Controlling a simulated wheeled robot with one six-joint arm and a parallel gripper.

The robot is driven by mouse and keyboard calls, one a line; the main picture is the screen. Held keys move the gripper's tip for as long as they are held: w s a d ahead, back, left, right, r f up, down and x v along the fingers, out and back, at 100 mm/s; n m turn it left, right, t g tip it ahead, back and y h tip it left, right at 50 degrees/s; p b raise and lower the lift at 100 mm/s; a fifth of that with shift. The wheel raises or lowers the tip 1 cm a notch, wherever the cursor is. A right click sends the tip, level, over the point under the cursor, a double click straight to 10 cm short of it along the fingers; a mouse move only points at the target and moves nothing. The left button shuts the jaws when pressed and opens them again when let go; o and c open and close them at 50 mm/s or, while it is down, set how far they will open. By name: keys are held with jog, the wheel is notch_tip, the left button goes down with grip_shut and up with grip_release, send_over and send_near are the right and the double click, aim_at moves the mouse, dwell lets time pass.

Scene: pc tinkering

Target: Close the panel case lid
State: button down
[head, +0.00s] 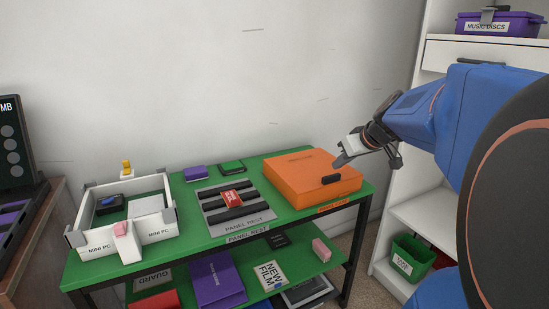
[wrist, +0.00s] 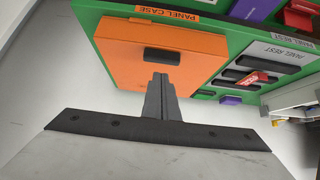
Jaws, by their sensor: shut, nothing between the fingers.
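The panel case (head: 307,183) is a flat orange box on the right end of the green table. Its lid lies flat over it and looks shut, with a dark handle (head: 331,179) near the front right edge. In the wrist view the orange lid (wrist: 125,65) and its dark handle (wrist: 162,56) show beyond the fingers, with the orange PANEL CASE label (wrist: 167,13) at the table edge. My gripper (head: 341,160) is above the right side of the case. In the wrist view my gripper (wrist: 159,80) has its fingers together, with nothing between them. I cannot tell the exact gap to the lid.
Left of the case is the grey panel rest (head: 240,221) with a red item (head: 232,197) on it. A white mini PC case (head: 160,232) stands at the table's left end. A white shelf unit (head: 400,215) is at the right. The wall is behind the table.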

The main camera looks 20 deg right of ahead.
jog(key=s+r, duration=0.2)
jog(key=s, duration=0.8)
jog(key=s+a+f+g, duration=0.1)
jog(key=s+a+f, duration=0.4)
jog(key=a, duration=0.5)
jog(key=s+a+f+g, duration=0.2)
jog(key=s+a+f, duration=0.3)
jog(key=a+f, duration=0.3)
jog(key=shift+a+g, duration=0.3)
jog(key=shift+a, duration=0.7)
